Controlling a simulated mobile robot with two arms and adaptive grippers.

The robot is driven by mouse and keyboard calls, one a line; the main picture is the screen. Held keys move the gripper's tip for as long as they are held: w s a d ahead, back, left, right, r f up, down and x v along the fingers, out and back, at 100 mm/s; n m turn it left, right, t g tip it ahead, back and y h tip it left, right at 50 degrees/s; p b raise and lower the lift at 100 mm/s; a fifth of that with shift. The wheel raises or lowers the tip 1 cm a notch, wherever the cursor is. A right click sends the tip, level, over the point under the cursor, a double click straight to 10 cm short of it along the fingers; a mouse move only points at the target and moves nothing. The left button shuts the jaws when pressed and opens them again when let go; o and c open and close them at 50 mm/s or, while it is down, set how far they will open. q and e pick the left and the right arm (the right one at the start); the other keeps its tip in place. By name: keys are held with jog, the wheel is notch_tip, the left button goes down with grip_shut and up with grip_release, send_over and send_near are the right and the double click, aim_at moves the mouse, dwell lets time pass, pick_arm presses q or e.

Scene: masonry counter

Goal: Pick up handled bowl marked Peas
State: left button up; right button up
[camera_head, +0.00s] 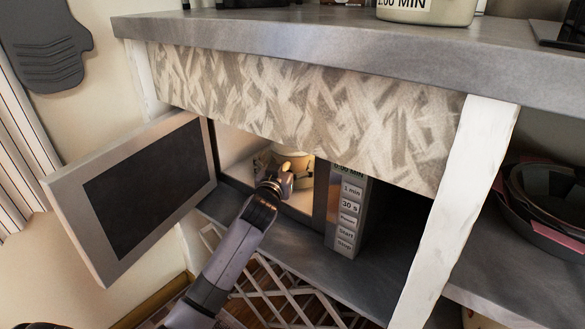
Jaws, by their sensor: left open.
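A pale bowl-like vessel (293,162) stands inside the lit, open microwave under the counter. It is partly hidden by my gripper and the upper frame, and I can read no marking on it, so I cannot tell whether it is the Peas bowl. My left gripper (279,175) reaches into the microwave opening, in front of the vessel's lower left side. Its fingers are open; whether they touch the vessel or surround a handle is too small to tell. My right gripper is not in view.
The microwave door (146,187) stands wide open on the left. Its button panel (348,216) is right of the opening. The grey counter (330,42) overhangs it, with a cream pot marked "2:00 MIN" (428,9) on top. Dark pans (548,195) sit on the right shelf.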

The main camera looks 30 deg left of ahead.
pick_arm(q)
jog(key=shift+x, duration=0.9)
jog(key=c, duration=2.4)
jog(key=shift+a, duration=0.1)
